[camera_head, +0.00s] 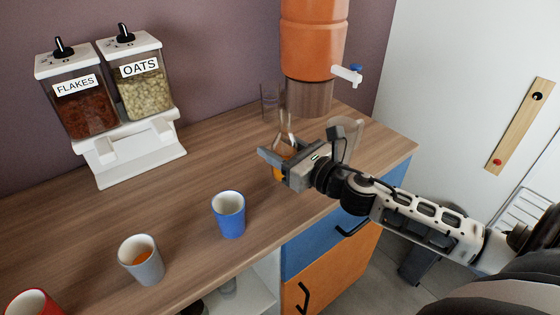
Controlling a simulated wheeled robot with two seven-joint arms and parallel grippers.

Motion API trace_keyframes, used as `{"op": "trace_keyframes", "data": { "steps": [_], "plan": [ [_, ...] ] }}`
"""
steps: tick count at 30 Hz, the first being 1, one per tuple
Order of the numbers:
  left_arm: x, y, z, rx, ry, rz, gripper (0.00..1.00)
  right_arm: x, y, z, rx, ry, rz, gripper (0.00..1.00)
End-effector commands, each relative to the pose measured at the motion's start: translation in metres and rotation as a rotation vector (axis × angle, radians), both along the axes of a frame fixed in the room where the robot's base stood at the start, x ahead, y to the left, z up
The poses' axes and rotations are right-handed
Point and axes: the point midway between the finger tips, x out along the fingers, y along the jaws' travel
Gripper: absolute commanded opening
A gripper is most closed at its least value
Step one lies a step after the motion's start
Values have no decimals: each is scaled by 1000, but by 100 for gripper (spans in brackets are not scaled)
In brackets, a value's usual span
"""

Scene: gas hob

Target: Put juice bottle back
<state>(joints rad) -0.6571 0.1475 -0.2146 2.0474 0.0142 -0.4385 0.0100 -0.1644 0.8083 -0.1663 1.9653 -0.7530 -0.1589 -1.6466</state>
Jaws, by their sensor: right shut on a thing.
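My right gripper (275,156) comes in from the right above the counter and is shut on the juice bottle (279,173). The bottle is clear with orange contents low in it, and the gripper hides much of it. I cannot tell whether its base touches the counter. A blue cup (229,214) stands to the left and nearer. A grey cup (141,260) with orange liquid inside stands further left. My left gripper is not in view.
An orange dispenser (312,40) with a tap stands behind my gripper. A clear glass (270,102) stands beside its base, and a clear jug (345,135) is behind my wrist. The flakes and oats dispenser (128,160) is at the back left. A red cup (33,302) is at the lower left. The wooden counter (200,180) is clear between.

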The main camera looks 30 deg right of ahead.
Motion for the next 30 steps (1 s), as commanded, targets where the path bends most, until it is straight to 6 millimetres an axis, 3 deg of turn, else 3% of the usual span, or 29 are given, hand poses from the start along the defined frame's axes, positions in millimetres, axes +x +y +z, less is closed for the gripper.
{"op": "trace_keyframes", "data": {
  "steps": [5,13,18,19,21,30],
  "plan": [
    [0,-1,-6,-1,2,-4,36,0,0,-26,6,0,-3,19],
    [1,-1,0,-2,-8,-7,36,-1,1,-28,0,-1,0,19],
    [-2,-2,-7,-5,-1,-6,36,-1,1,-34,0,-1,0,19],
    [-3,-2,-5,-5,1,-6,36,-1,1,-33,1,1,0,59],
    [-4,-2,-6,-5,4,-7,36,-1,1,-32,1,1,0,73],
    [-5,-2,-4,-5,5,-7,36,-1,1,-30,1,1,0,73]
  ]
}}
